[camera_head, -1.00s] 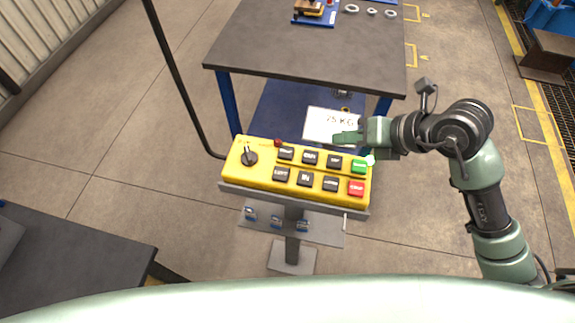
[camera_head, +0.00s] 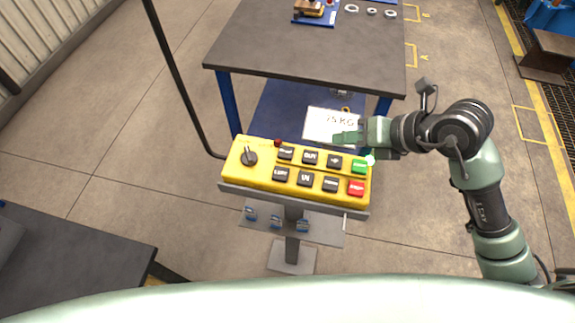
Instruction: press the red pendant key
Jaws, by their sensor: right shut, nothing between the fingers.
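The yellow pendant (camera_head: 265,178) stands on a grey post in the middle of the view. Its red key (camera_head: 356,188) is at the lower right corner, with a green key (camera_head: 359,166) just above it. Several black keys and a dark rotary knob (camera_head: 249,157) fill the rest of the face. My right gripper (camera_head: 342,138) is shut and empty, pointing left just beyond the pendant's upper right edge. It appears above the green key and apart from the red key. My left gripper is not in view.
A dark-topped table (camera_head: 310,50) with blue legs stands beyond the pendant, bearing small parts. A white "75 KG" sign (camera_head: 332,125) is behind the gripper. A black cable (camera_head: 178,85) runs to the pendant's left. A dark table (camera_head: 75,255) is at lower left.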

